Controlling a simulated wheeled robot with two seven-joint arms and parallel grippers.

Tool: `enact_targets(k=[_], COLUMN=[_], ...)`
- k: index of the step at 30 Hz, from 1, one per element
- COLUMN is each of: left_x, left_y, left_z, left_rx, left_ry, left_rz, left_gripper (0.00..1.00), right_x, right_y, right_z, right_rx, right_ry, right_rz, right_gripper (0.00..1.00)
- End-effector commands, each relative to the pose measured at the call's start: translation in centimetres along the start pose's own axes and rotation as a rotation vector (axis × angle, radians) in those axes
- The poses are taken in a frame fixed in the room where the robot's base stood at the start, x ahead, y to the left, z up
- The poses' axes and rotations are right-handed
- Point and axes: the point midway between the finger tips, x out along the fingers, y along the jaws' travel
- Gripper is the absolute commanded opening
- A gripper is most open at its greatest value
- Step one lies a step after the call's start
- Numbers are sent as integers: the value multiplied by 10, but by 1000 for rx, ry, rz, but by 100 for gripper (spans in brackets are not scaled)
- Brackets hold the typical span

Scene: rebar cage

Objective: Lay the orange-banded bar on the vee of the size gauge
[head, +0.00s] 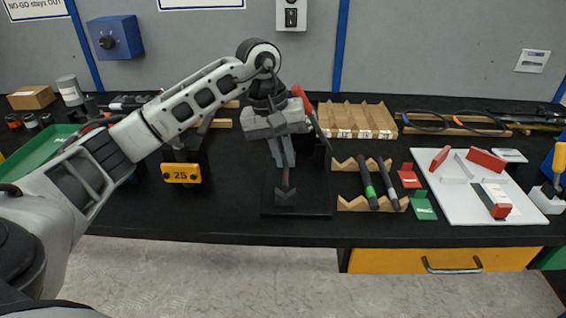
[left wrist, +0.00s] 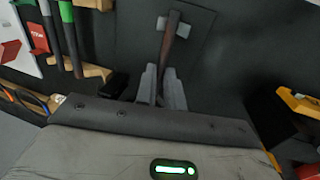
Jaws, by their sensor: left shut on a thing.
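My left gripper (head: 285,162) points down over the black base plate (head: 313,205) of the size gauge. It is shut on a brownish bar (left wrist: 169,42), which also shows just below the fingers in the head view (head: 285,178). No orange band shows on the visible part; the fingers hide some of it. The gauge's grey vee (head: 286,196) is at the front of the plate, and in the left wrist view (left wrist: 177,19) the bar's far end lies over it. I cannot tell whether the bar touches the vee. My right gripper is not in view.
Two dark bars, one with a green band (head: 369,190), lie on a wooden rack (head: 346,204) to the right. Beyond are red and green cards and a white board (head: 460,205). A yellow "25" block (head: 181,173) stands to the left, and a notched wooden rack (head: 357,116) behind.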

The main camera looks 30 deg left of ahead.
Motion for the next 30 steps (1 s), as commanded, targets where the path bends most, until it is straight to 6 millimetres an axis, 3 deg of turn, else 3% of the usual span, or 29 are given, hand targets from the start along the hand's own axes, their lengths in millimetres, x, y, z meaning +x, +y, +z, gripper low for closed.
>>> enact_targets(k=[6, 20, 21, 23, 30], left_x=[27, 35, 34, 34, 34], left_y=[-6, -8, -8, -8, -8], left_z=[1, 0, 0, 0, 0], left_rx=[0, 0, 0, 0, 0], left_ry=[-2, 1, 0, 0, 0], left_rz=[0, 1, 1, 0, 0], left_gripper=[0, 0, 18, 32, 32], right_x=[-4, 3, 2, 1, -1], right_y=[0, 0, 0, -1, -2], right_z=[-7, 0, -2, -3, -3], right_rx=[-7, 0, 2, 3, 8], right_ry=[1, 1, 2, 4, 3], right_rz=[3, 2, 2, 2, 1], right_gripper=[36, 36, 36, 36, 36])
